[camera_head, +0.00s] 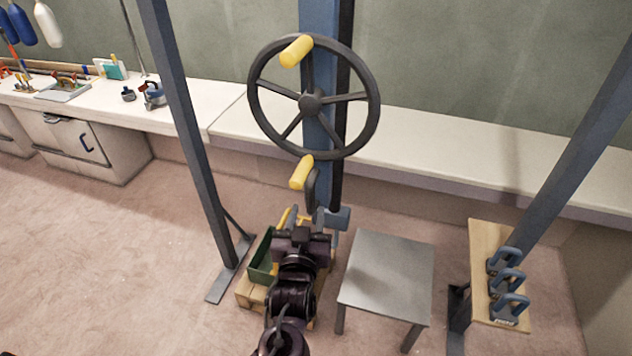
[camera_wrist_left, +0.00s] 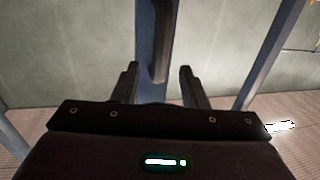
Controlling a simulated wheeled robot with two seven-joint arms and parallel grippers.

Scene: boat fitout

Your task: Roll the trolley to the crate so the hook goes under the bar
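A green crate (camera_head: 262,256) stands on a wooden pallet (camera_head: 250,292), partly hidden behind my left arm. A yellow piece (camera_head: 284,218) shows above it; I cannot tell whether it is the bar. A dark curved part (camera_head: 311,190), possibly the hook, hangs below the handwheel's lower yellow grip (camera_head: 302,172). A dark hanging piece also shows in the left wrist view (camera_wrist_left: 161,40). My left gripper (camera_head: 305,217) is in front of the blue post, near the crate. Its fingers (camera_wrist_left: 160,84) are apart with nothing between them. I cannot make out the trolley. My right gripper is out of view.
A large black handwheel (camera_head: 311,103) is on the blue post. A grey table (camera_head: 388,275) stands right of my left arm. A wooden board (camera_head: 483,250) holds several blue shackles (camera_head: 505,285). Slanted blue legs (camera_head: 190,130) stand at both sides. The floor at left is clear.

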